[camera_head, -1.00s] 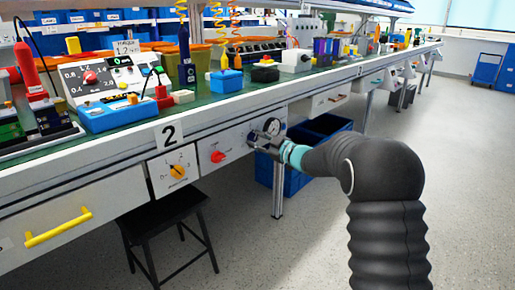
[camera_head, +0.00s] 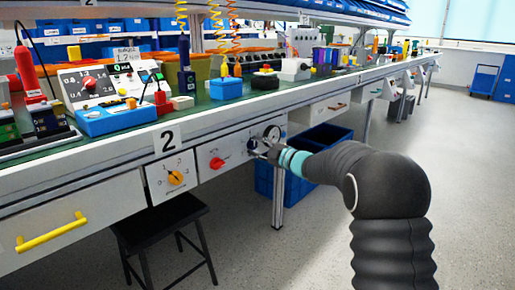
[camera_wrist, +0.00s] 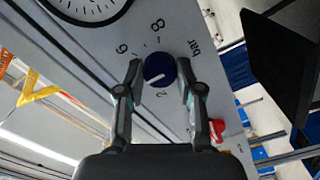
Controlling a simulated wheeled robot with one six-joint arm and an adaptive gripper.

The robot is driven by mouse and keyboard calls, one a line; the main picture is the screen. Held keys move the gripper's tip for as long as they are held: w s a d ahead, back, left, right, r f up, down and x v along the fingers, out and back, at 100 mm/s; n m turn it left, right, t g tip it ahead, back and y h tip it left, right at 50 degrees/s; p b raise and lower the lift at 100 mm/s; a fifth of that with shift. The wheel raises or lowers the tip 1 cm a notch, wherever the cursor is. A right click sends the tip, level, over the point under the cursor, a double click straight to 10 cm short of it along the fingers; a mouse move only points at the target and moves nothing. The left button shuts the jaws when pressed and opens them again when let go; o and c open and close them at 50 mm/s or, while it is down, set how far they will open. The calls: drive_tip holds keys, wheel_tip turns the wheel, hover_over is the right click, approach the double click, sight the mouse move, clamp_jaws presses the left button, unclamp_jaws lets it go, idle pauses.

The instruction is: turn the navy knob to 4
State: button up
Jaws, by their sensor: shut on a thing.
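The navy knob (camera_wrist: 160,68) sits on a pale panel (camera_wrist: 158,43) in the wrist view, with a white pointer line slanting toward its lower left. Around it I read 6, 8, "bar" and a 2 below; a 4 is not visible, and the left finger covers part of the dial there. My gripper (camera_wrist: 160,76) is closed on the knob, one finger on each side. In the head view the knob (camera_head: 252,145) shows small and partly covered beside my gripper (camera_head: 259,151).
A round gauge (camera_head: 271,133) is just right of the knob. Blue bins (camera_head: 318,142) stand under the bench, and a black stool (camera_head: 160,226) stands at left.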

drive_tip(key=o, duration=1.2)
drive_tip(key=shift+a, duration=0.1)
drive_tip(key=shift+c, duration=0.2)
drive_tip(key=v, duration=1.2)
drive_tip(key=shift+s, duration=0.1)
